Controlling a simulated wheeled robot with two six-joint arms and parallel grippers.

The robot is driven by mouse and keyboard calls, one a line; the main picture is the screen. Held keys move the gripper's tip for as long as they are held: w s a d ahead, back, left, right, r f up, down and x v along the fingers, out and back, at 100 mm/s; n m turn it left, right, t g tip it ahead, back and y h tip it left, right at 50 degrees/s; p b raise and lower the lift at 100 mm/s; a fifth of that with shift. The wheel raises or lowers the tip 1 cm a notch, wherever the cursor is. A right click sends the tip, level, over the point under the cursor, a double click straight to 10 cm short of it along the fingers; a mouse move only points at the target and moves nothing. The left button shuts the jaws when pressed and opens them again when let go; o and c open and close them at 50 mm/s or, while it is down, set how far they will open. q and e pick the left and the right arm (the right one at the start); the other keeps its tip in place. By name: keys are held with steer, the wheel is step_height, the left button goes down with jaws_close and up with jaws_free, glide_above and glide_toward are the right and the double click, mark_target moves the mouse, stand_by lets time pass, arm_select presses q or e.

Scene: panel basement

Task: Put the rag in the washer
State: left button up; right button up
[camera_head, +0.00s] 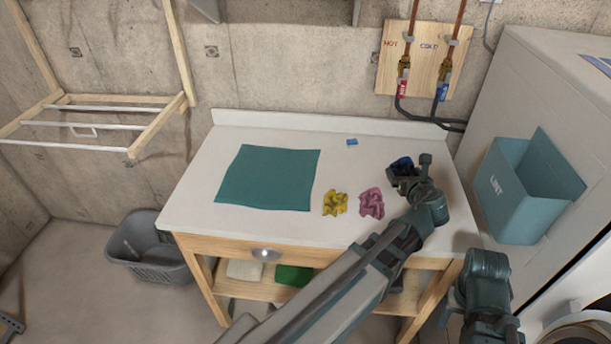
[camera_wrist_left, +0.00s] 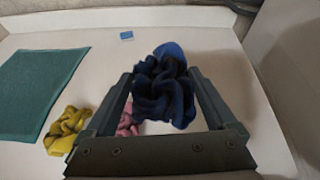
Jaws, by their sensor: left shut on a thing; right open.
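My left gripper (camera_head: 424,172) is shut on a crumpled dark blue rag (camera_head: 402,167) over the right part of the white worktop. In the left wrist view the rag (camera_wrist_left: 165,88) bulges between the two fingers of the left gripper (camera_wrist_left: 163,100). I cannot tell whether it touches the worktop. My right gripper (camera_head: 487,290) is low at the right, in front of the worktop; its fingertips are hard to make out. Part of a round machine opening (camera_head: 592,322), perhaps the washer, shows at the bottom right corner, mostly cut off.
A yellow cloth (camera_head: 335,203), a pink cloth (camera_head: 371,203), a teal mat (camera_head: 268,178) and a small blue block (camera_head: 352,142) lie on the worktop (camera_head: 200,190). A teal lint bin (camera_head: 520,195) sticks out from the white cabinet (camera_head: 540,85) at right. A grey basket (camera_head: 150,255) stands left.

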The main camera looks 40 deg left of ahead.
arm_select(q)
steer(key=w+a+n+g+y, duration=0.1)
steer(key=w+a+n+y, duration=0.1)
steer(key=a, duration=1.2)
steer(key=n+g+y, duration=0.1)
glide_above(333, 173)
step_height(333, 173, down, 10)
steer(key=b, duration=1)
steer(key=shift+w+f, duration=0.1)
steer(key=shift+f, duration=0.1)
steer(key=shift+b, duration=0.3)
steer(key=shift+f, duration=0.2)
steer(key=o, duration=1)
steer(key=shift+r, duration=0.1)
steer(key=shift+r, duration=0.1)
